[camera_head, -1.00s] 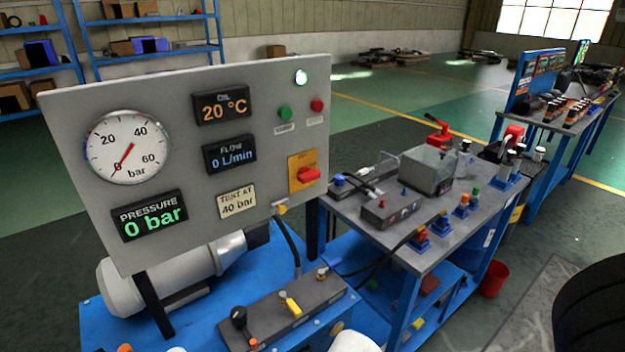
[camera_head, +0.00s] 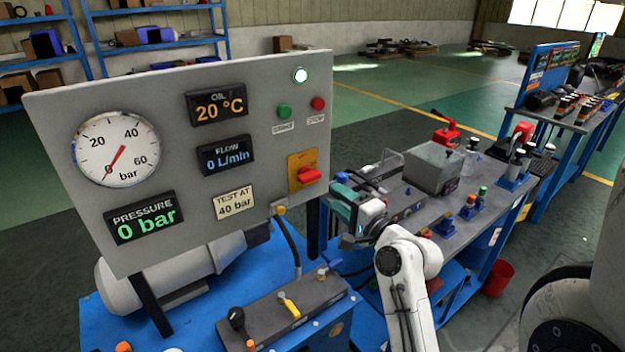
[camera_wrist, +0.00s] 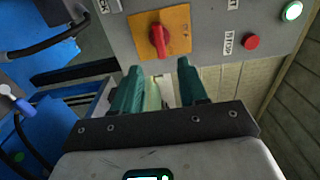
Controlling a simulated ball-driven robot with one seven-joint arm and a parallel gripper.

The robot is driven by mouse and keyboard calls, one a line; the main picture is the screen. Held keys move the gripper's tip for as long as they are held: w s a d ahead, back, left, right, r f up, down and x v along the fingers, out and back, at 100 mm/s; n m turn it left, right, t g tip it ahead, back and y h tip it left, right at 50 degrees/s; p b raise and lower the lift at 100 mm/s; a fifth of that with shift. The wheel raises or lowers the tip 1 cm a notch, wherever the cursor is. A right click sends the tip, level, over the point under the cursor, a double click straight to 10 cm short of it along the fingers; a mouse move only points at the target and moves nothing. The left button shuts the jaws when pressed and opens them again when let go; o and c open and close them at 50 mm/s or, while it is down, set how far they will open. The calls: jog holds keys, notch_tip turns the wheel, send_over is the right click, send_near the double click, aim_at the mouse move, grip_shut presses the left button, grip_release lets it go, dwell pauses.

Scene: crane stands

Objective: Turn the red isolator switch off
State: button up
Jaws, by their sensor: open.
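The red isolator switch (camera_head: 309,175) sits on an orange-yellow plate (camera_head: 296,160) at the right edge of the grey panel (camera_head: 60,120). In the head view its handle lies roughly sideways. In the wrist view the red handle (camera_wrist: 159,40) shows ahead of the fingers on its plate (camera_wrist: 178,24). My gripper (camera_head: 338,208) is just right of and below the switch in the head view. In the wrist view its two green fingers (camera_wrist: 160,85) are apart, with nothing between them, and the switch is beyond their tips, apart from them.
The panel also bears a pressure gauge (camera_head: 116,149), a green button (camera_head: 284,111), a red button (camera_head: 318,103) and a lit lamp (camera_head: 300,75). A hose (camera_head: 290,240) hangs below the panel. A workbench (camera_head: 480,235) with several fittings stands right of it.

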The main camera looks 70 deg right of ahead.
aim_at(312, 180)
jog(key=p+x, duration=0.2)
jog(key=x, duration=0.8)
jog(key=shift+w+f, duration=0.1)
jog(key=shift+w, duration=0.1)
jog(key=shift+c, duration=0.3)
grip_shut()
